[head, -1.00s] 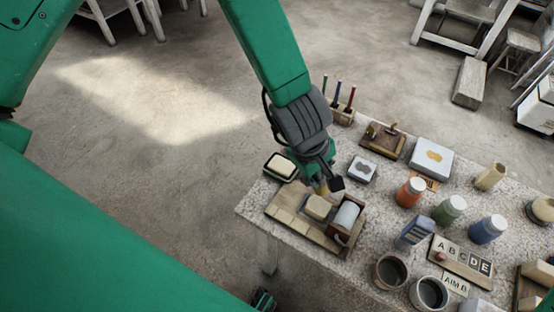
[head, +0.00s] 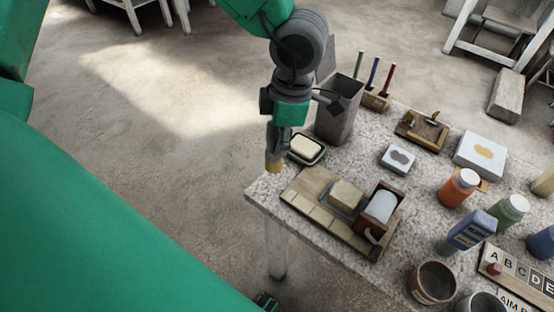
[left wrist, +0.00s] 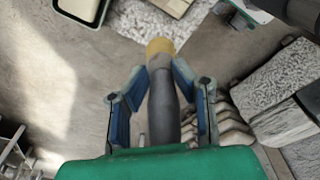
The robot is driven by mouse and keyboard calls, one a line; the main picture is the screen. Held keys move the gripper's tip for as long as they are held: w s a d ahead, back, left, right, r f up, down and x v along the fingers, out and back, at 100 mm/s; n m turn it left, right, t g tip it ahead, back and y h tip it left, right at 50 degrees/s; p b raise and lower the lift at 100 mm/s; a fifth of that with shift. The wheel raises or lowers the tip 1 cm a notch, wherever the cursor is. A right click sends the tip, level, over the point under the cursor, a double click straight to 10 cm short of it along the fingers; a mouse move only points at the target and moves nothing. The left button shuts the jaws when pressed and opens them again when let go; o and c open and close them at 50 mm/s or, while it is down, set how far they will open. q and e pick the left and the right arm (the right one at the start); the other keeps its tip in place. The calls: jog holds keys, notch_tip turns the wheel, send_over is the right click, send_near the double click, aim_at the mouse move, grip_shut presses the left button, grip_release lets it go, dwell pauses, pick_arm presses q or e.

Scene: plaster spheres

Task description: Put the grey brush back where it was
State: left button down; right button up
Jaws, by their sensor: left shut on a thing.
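My left gripper (head: 277,142) is shut on the grey brush, which points downward. In the left wrist view the brush (left wrist: 163,105) is a dark grey rod between the blue-padded fingers (left wrist: 160,95), with a tan-yellow end towards the top. In the head view only that tan end of the brush (head: 273,166) shows clearly, near the table's left corner, left of the soap dish. Whether it touches the table cannot be told. A tall grey square container (head: 340,112) stands on the table, right of the gripper. Its inside is mostly hidden.
A dark dish with a pale block (head: 306,148) lies close to the brush. A wooden board (head: 315,184) holds a block and a roller. Stamps, jars and cups crowd the speckled table (head: 270,190) to the right.

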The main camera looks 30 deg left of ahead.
aim_at(280, 165)
pick_arm(q)
notch_tip(280, 165, down, 4)
jog(key=shift+w+d+f, duration=0.1)
notch_tip(280, 165, down, 4)
jog(key=shift+r+b, duration=0.1)
jog(key=shift+b, duration=0.5)
jog(key=c, duration=1.3)
grip_release()
jog(key=shift+c, duration=0.2)
notch_tip(280, 165, up, 12)
jog(key=d+p, duration=0.1)
jog(key=p, duration=0.1)
jog(key=shift+w, duration=0.4)
jog(key=shift+s, duration=0.1)
